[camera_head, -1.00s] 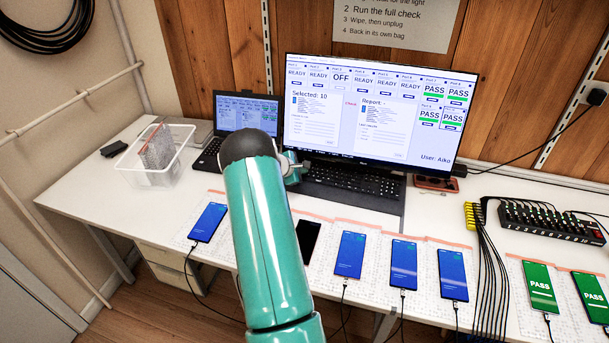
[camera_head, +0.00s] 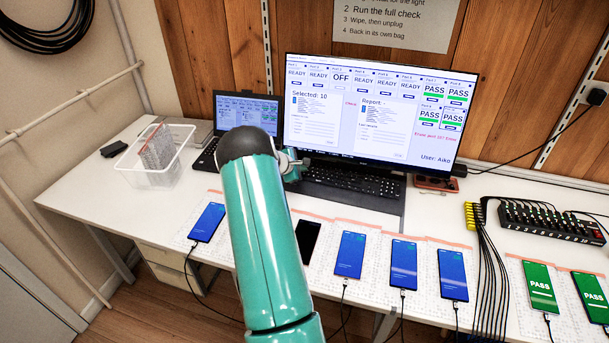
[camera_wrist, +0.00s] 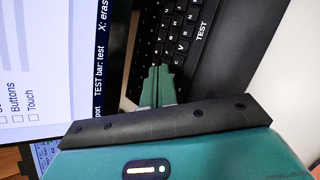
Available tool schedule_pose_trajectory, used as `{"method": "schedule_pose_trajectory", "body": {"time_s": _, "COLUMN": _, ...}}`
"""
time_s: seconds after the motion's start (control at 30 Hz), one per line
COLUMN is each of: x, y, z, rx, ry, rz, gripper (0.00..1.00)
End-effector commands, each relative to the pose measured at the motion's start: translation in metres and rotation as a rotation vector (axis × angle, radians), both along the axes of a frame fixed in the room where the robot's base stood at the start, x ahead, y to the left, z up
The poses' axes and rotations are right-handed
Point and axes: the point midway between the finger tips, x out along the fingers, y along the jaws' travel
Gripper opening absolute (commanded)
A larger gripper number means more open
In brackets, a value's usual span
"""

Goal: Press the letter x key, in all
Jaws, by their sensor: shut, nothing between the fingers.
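The black keyboard (camera_head: 350,183) lies on the desk mat in front of the monitor. In the wrist view the keyboard (camera_wrist: 190,28) shows letter keys and a long key marked TEST (camera_wrist: 202,30). My gripper (camera_head: 300,165) is at the keyboard's left end in the head view. In the wrist view its green fingertips (camera_wrist: 158,70) are together and empty, over or on the keys. I cannot make out the x key; it may be under the fingertips. The fingertips' contact with a key cannot be told.
The monitor (camera_head: 380,110) shows port tiles and a red line that seems to read "Erase port 10? Enter". A laptop (camera_head: 247,113) stands left of it. Several phones, including a blue-screened one (camera_head: 351,255), lie along the front edge. A clear bin (camera_head: 140,172) stands far left.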

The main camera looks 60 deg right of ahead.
Motion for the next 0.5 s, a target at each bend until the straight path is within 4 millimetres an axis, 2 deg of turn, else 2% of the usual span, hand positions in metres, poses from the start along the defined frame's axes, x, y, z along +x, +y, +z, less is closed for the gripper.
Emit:
{"method": "schedule_pose_trajectory", "body": {"time_s": 0.23, "x": 0.000, "y": 0.000, "z": 0.001, "rx": 0.000, "ry": 0.000, "rz": 0.000, "gripper": 0.00}}
{"method": "schedule_pose_trajectory", "body": {"time_s": 0.5, "x": 0.000, "y": 0.002, "z": 0.024, "rx": -0.001, "ry": -0.001, "rz": 0.000, "gripper": 0.00}}
